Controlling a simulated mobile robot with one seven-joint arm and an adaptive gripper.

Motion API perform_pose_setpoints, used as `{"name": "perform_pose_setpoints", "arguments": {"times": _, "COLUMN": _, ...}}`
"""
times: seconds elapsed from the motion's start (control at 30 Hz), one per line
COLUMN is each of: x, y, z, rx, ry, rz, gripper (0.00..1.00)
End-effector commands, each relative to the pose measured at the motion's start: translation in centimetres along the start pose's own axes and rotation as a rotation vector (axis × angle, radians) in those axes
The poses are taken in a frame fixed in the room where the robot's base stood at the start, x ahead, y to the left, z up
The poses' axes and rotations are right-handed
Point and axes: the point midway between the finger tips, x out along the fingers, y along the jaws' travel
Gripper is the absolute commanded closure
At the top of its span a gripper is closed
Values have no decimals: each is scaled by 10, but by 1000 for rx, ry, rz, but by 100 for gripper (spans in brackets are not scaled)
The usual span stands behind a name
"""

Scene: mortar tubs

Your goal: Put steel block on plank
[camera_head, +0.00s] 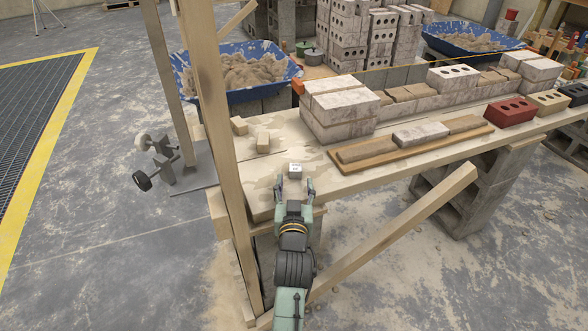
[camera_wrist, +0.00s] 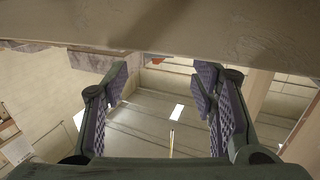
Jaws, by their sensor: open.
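A small pale grey block (camera_head: 295,170), which looks like the steel block, rests on the wooden bench top near its front left end. My gripper (camera_head: 294,184) is open, with its two fingers pointing toward the block and the block just beyond the fingertips. A flat wooden plank (camera_head: 365,168) lies on the bench to the right, with several thin bricks in a row on it. In the wrist view my gripper (camera_wrist: 163,85) shows two spread fingers with purple pads and nothing between them. The block cannot be made out there.
A stack of pale bricks (camera_head: 338,110) stands behind the plank. Small wood pieces (camera_head: 263,140) lie left of the block. An upright timber post (camera_head: 215,130) stands close left of my arm, and a slanted timber (camera_head: 400,228) crosses below the bench to the right.

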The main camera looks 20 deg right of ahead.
Motion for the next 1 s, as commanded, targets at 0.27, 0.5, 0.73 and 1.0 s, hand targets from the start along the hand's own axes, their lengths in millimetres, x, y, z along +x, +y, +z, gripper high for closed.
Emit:
{"name": "perform_pose_setpoints", "arguments": {"times": 0.27, "x": 26, "y": 1, "z": -3, "rx": -1, "ry": 0, "rz": 0, "gripper": 48}}
{"name": "perform_pose_setpoints", "arguments": {"times": 0.5, "x": 59, "y": 2, "z": -3, "rx": -1, "ry": 0, "rz": 0, "gripper": 48}}
{"name": "perform_pose_setpoints", "arguments": {"times": 0.73, "x": 63, "y": 2, "z": -2, "rx": 0, "ry": 1, "rz": 0, "gripper": 48}}
{"name": "perform_pose_setpoints", "arguments": {"times": 1.0, "x": 63, "y": 2, "z": -2, "rx": 0, "ry": 1, "rz": 0, "gripper": 62}}
